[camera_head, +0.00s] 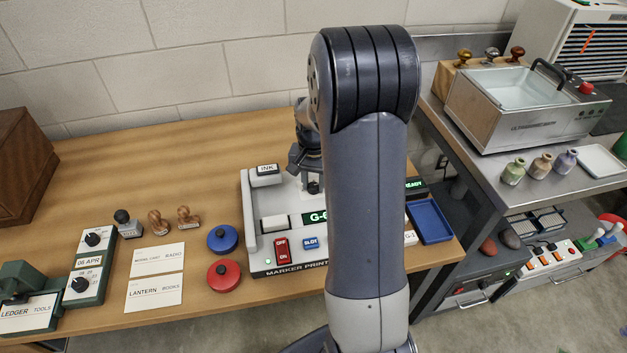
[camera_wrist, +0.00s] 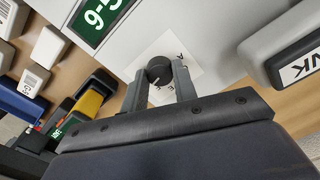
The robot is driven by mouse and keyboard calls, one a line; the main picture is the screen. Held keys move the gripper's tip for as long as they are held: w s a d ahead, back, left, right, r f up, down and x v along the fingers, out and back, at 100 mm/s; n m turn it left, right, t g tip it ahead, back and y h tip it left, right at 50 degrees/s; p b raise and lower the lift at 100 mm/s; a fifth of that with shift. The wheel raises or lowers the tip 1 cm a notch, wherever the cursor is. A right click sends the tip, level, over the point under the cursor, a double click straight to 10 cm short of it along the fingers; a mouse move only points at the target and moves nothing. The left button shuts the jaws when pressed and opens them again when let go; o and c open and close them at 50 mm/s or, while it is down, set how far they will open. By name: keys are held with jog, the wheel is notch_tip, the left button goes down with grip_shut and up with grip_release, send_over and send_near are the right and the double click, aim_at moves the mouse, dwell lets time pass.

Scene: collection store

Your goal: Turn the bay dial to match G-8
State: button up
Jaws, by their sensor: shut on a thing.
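The marker printer (camera_head: 287,267) is a light grey machine on the wooden table, partly hidden behind my arm in the head view. Its green display (camera_head: 317,217) shows "G-" and a character cut off by my arm. The display also shows at a slant in the wrist view (camera_wrist: 98,14). The bay dial (camera_wrist: 158,69) is a small black round knob on a white lettered plate (camera_wrist: 182,58); an "A" and an "E" can be made out. My gripper (camera_wrist: 160,80) is shut on the dial, one finger on each side. The dial's pointer setting is not clear.
An INK block (camera_head: 265,174) sits on the printer's back left. A red OFF/ON switch (camera_head: 282,251) and blue SLOT button (camera_head: 311,243) are at its front. A blue tray (camera_head: 430,222) lies right; blue (camera_head: 222,238) and red (camera_head: 224,274) round pads lie left.

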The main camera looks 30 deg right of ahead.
aim_at(314, 185)
dwell(0.4)
jog(key=o, duration=1)
notch_tip(314, 185, up, 11)
jog(key=shift+p, duration=0.35)
jog(key=shift+f, duration=0.1)
notch_tip(314, 185, down, 11)
jog(key=shift+r+b, duration=0.1)
jog(key=shift+b, duration=0.25)
